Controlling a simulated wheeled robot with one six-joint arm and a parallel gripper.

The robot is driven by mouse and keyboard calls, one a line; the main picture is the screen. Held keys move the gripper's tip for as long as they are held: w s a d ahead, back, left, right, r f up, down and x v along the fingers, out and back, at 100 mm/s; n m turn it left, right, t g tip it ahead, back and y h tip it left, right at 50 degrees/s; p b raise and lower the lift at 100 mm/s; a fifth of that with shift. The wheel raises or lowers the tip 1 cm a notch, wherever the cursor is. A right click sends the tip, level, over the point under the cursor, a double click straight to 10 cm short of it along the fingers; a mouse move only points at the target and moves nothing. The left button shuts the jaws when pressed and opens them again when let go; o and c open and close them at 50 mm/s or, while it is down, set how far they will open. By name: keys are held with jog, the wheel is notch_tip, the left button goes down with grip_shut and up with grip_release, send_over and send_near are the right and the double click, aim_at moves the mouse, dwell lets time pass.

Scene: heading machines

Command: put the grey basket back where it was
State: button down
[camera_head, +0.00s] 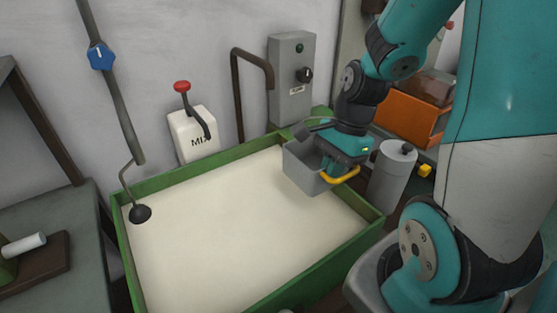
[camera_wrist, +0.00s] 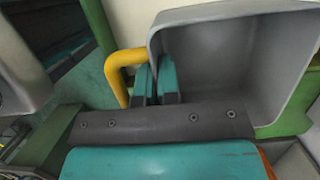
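The grey basket (camera_head: 307,170) is an open box with a yellow handle (camera_head: 343,176). In the camera_head view it is over the right back part of the green-rimmed tank of cream-coloured material. My gripper (camera_head: 340,165) is at the basket's handle side. In the camera_wrist view the open inside of the basket (camera_wrist: 235,60) fills the upper right. The two teal fingers of my gripper (camera_wrist: 156,80) are close together beside the basket wall, at the yellow handle (camera_wrist: 119,70). The handle part between the fingertips is hidden. My gripper appears shut on the handle.
The green tank rim (camera_head: 205,172) surrounds the cream surface. A grey cylinder (camera_head: 391,175) stands right of the tank, with an orange bin (camera_head: 405,118) behind. A dark ladle (camera_head: 140,213) hangs at the left. A white MIX lever box (camera_head: 192,135) and grey switch box (camera_head: 291,80) stand behind.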

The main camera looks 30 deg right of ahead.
jog(key=w+p, duration=0.3)
jog(key=w, duration=1.4)
jog(key=p, duration=0.1)
send_over(280, 181)
jog(key=s, duration=0.1)
notch_tip(280, 181, down, 7)
jog(key=shift+f, duration=0.15)
notch_tip(280, 181, down, 4)
jog(key=shift+r+p, duration=0.2)
jog(key=shift+p, duration=0.3)
jog(key=shift+w+f, duration=0.35)
jog(key=c, duration=1.4)
grip_release()
jog(key=shift+o, duration=0.2)
jog(key=shift+r, duration=0.15)
jog(key=b+v, duration=0.2)
jog(key=v, duration=0.9)
jog(key=shift+r, duration=0.4)
jog(key=shift+d, duration=0.1)
